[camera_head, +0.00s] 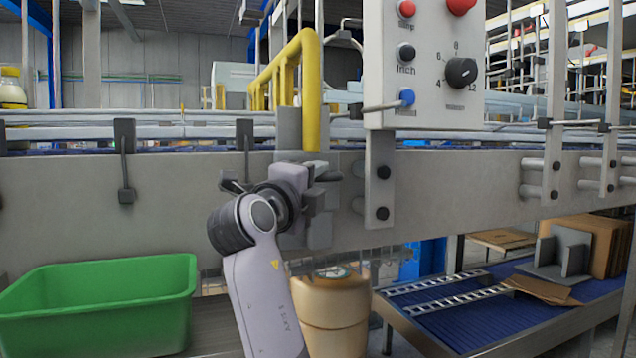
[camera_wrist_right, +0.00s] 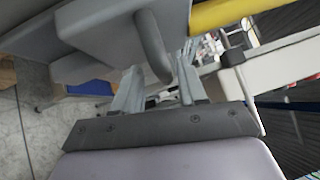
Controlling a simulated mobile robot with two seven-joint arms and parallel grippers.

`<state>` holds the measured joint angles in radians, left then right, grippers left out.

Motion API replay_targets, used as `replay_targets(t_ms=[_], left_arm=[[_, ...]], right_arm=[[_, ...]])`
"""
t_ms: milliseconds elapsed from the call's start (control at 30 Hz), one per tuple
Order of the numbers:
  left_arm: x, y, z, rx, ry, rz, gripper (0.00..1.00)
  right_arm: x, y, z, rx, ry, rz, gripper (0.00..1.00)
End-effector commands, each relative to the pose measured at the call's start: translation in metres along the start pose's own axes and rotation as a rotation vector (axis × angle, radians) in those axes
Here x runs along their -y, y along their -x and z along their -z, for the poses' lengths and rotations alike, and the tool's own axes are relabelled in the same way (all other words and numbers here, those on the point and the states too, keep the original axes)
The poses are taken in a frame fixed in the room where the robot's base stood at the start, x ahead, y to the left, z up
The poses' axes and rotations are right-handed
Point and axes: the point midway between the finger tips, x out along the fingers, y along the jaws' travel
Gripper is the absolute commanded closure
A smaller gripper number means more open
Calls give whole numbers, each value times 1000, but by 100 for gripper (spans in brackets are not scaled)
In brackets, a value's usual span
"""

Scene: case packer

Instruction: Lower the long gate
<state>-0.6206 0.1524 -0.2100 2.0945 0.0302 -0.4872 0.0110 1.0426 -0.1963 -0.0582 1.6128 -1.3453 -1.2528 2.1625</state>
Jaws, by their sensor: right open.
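The long gate (camera_head: 311,85) is a yellow tubular frame at the centre of the head view. It stands raised, with its post in a grey bracket (camera_head: 288,128) on the conveyor's side rail. My right gripper (camera_head: 322,188) is at the rail just below the gate's post. In the right wrist view its two fingers (camera_wrist_right: 160,95) are apart, and a grey bent rod (camera_wrist_right: 152,45) reaches down close to them. I cannot tell whether they touch it. A yellow bar (camera_wrist_right: 232,10) crosses the top of the wrist view. My left gripper is not in view.
A control box (camera_head: 425,60) with buttons and a dial hangs right of the gate. The conveyor side rail (camera_head: 90,190) runs across the view. A green bin (camera_head: 100,300) stands lower left, a tan drum (camera_head: 335,315) below, and a blue lower conveyor (camera_head: 470,320) lower right.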

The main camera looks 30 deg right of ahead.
Motion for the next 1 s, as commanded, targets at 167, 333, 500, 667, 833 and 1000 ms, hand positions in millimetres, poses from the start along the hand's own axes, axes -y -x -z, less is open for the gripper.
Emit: replay_targets(t_ms=[167,333,500,667,833,1000], left_arm=[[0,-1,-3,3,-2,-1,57],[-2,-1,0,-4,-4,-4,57],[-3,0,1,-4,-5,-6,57],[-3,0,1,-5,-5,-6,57],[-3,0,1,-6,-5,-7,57],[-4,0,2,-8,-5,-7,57]], right_arm=[[-2,32,0,3,-2,-4,58],[-2,52,0,1,0,-5,58],[-2,58,0,0,1,-5,58],[-2,58,0,0,1,-4,58],[-1,58,0,0,0,-4,58],[-1,58,0,0,0,-4,58]])
